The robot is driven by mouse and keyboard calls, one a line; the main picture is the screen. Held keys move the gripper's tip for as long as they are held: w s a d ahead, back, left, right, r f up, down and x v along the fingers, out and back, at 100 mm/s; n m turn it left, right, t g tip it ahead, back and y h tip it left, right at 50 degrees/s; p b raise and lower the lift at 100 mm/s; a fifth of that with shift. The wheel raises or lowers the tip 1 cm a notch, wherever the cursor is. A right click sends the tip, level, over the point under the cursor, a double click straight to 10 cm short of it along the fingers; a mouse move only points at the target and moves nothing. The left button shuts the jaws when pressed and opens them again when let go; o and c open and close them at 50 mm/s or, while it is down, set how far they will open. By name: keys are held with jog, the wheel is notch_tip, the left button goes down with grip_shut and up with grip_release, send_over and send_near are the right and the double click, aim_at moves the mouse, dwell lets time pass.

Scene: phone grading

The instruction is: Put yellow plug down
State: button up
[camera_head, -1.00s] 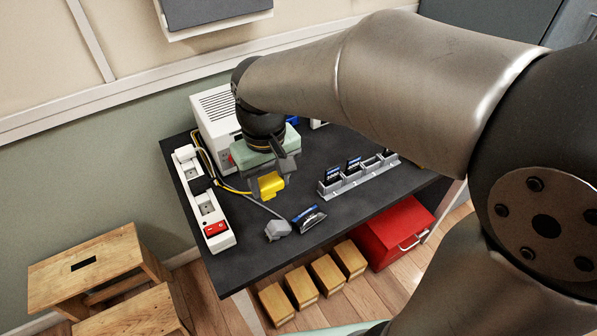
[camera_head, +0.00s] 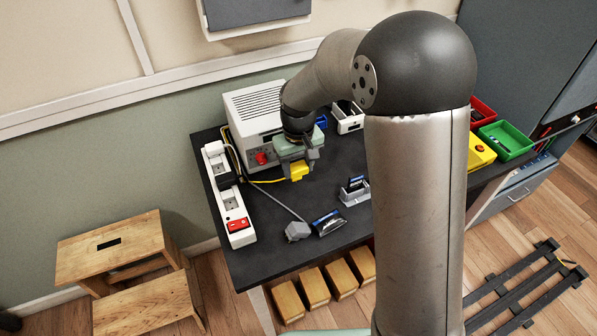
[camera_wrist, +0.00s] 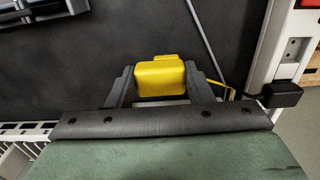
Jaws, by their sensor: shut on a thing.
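The yellow plug (camera_head: 299,170) is between the fingers of my gripper (camera_head: 293,173), low over or on the black table top (camera_head: 262,262) in front of the white box-shaped device. In the wrist view the yellow plug (camera_wrist: 160,76) sits between the two dark fingers of my gripper (camera_wrist: 162,80), which are shut on it. A yellow cord runs from it toward the white power strip (camera_head: 229,200). I cannot tell whether the plug touches the table.
A grey plug (camera_head: 298,231) and a phone (camera_head: 328,222) lie nearer the table's front edge. A grey rack (camera_head: 355,191) stands right of the gripper, partly hidden by my arm. The white device (camera_head: 258,118) stands close behind. Red (camera_head: 481,112) and green (camera_head: 506,139) bins are at the right.

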aim_at(298, 176)
notch_tip(298, 176, down, 3)
jog(key=shift+f, duration=0.1)
jog(key=shift+f+b, duration=0.5)
jog(key=shift+f, duration=0.05)
jog(key=o, duration=1.1)
jog(key=shift+r, duration=0.1)
